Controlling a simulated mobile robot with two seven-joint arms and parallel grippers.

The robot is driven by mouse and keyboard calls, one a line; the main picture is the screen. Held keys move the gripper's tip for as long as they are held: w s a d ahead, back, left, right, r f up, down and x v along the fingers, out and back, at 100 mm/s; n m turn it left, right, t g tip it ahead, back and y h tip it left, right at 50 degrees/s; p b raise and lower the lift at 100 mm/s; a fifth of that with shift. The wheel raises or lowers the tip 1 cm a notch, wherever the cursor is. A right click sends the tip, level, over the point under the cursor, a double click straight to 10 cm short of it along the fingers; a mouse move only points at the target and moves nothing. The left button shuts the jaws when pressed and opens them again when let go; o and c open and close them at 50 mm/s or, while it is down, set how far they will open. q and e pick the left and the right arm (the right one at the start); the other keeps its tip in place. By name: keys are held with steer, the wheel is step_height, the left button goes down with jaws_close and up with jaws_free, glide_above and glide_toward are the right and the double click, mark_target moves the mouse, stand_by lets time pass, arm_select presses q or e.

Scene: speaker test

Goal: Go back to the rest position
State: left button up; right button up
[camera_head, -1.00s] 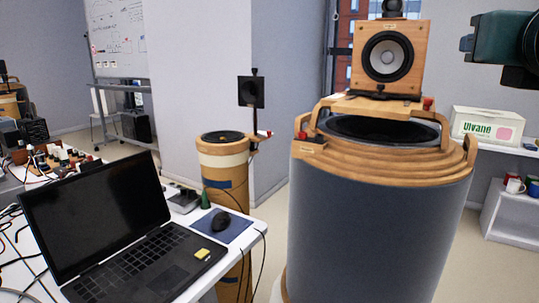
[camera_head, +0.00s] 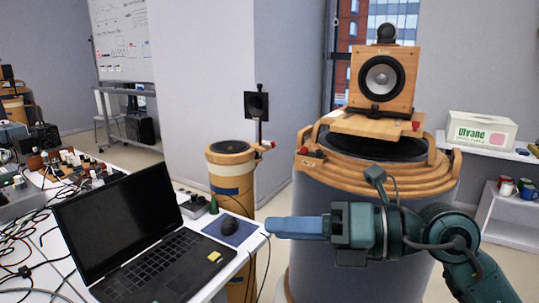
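My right gripper (camera_head: 270,227) comes in from the lower right on its teal arm and points left. Its blue fingers show side-on, so I cannot tell whether they are open or shut. No held object shows at the fingertips. The gripper is in front of the large grey cylinder (camera_head: 335,205), to the right of the desk corner in the picture. My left gripper is not in view.
A laptop (camera_head: 115,220) and a mouse (camera_head: 230,225) on a blue pad lie on the desk at left. A wooden speaker (camera_head: 383,75) stands on the cylinder's wooden top (camera_head: 315,170). A narrower wooden column (camera_head: 230,165) stands behind. A white box (camera_head: 480,130) is on a shelf at right.

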steer(key=w+d+f+m+t+h+p, duration=0.1)
steer(key=d+f+m+t+h+p, duration=0.35)
steer(key=m, duration=1.15)
steer(key=w+d+f+m+t+h+p, duration=0.15)
steer(key=d+f+m+t+h, duration=0.3)
steer(key=f+m+t, duration=0.75)
arm_select(q)
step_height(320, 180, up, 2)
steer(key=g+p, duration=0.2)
steer(key=p, duration=0.1)
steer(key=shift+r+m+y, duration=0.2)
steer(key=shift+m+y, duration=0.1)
arm_select(e)
steer(key=s+d+f+m+g+h, duration=0.2)
steer(key=s+f+m+g+h, duration=0.1)
steer(key=s+f+m+g, duration=0.7)
steer(key=s+f+m, duration=0.1)
steer(key=s+f, duration=0.3)
steer(key=f, duration=0.1)
steer(key=shift+d, duration=0.15)
